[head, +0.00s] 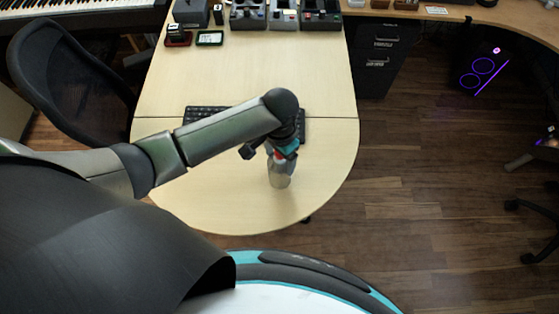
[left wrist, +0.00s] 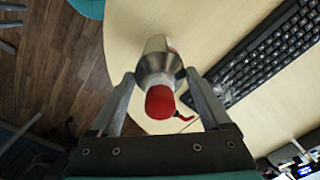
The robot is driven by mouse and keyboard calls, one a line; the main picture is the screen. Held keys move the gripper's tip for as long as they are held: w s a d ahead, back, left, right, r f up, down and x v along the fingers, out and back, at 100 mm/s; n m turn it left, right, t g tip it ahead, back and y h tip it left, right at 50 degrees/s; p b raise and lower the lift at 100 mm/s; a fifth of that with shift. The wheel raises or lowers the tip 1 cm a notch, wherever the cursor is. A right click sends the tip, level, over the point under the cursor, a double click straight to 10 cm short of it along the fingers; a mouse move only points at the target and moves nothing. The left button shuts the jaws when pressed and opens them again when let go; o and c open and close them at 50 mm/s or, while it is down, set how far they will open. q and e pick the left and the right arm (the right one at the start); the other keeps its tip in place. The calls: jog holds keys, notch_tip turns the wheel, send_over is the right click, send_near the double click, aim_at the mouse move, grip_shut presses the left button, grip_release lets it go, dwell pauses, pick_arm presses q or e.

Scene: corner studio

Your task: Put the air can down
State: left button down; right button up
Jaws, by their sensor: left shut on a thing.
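The air can (head: 279,176) is a silvery cylinder over the rounded near end of the pale wooden table (head: 225,205). In the left wrist view the can (left wrist: 157,52) shows its red cap (left wrist: 160,102) toward the camera. My left gripper (head: 283,152) is above the can in the head view and shut on it. In the left wrist view its two fingers (left wrist: 160,76) lie on either side of the can. The can looks about upright. I cannot tell whether its base touches the table. My right gripper is in neither view.
A black keyboard (head: 205,113) lies just behind the can, partly hidden by my left arm. Several small devices (head: 284,15) stand at the table's far end. An office chair (head: 70,80) is at the left. The table is clear around the can and toward the rounded edge.

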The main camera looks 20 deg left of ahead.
pick_arm(q)
jog(key=shift+f, duration=1.15)
grip_release()
jog(key=shift+f, duration=0.15)
notch_tip(320, 180, up, 12)
jog(key=shift+r+p, duration=0.2)
jog(key=shift+p, duration=0.9)
